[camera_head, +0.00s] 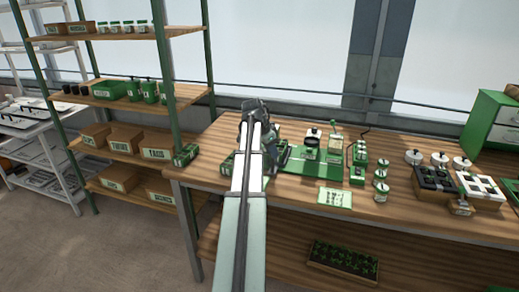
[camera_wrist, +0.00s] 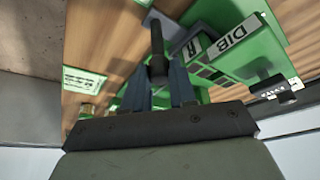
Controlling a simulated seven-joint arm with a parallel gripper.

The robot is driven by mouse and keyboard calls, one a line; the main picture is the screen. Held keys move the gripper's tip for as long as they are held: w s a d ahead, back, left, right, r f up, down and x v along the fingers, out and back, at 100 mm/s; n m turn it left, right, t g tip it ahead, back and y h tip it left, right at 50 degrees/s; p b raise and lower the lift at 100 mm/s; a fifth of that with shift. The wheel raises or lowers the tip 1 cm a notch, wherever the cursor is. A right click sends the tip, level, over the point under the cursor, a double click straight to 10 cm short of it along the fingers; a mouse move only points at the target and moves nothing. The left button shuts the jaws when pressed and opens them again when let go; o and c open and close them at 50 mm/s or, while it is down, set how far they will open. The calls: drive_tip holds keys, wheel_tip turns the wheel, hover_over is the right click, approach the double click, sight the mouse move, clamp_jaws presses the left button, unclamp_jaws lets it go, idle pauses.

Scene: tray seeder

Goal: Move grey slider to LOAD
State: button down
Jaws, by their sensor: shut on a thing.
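My gripper (camera_wrist: 158,78) is shut on a dark grey upright handle (camera_wrist: 157,45), which I take to be the grey slider's. The handle stands up between the two fingers in the wrist view. Beside it is the green seeder panel (camera_wrist: 262,58), with a white label reading DIB and another ending in R. I cannot read a LOAD mark. In the head view my arm reaches over the bench to the left end of the green seeder (camera_head: 312,167). The arm hides the slider there, and the fingers are hard to make out.
A green and white card (camera_head: 334,198) lies in front of the seeder on the wooden bench (camera_head: 290,205). Small jars (camera_head: 381,191) and dark and white trays (camera_head: 434,180) stand to the right. A shelf rack (camera_head: 150,110) with boxes is at left.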

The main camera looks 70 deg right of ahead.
drive_tip(key=s, duration=0.3)
drive_tip(key=shift+s, duration=0.25)
drive_tip(key=c, duration=0.9)
unclamp_jaws()
drive_tip(key=shift+r, duration=0.1)
drive_tip(key=v, duration=1.3)
drive_tip(key=shift+w+a+r, duration=0.15)
drive_tip(key=shift+r, duration=0.15)
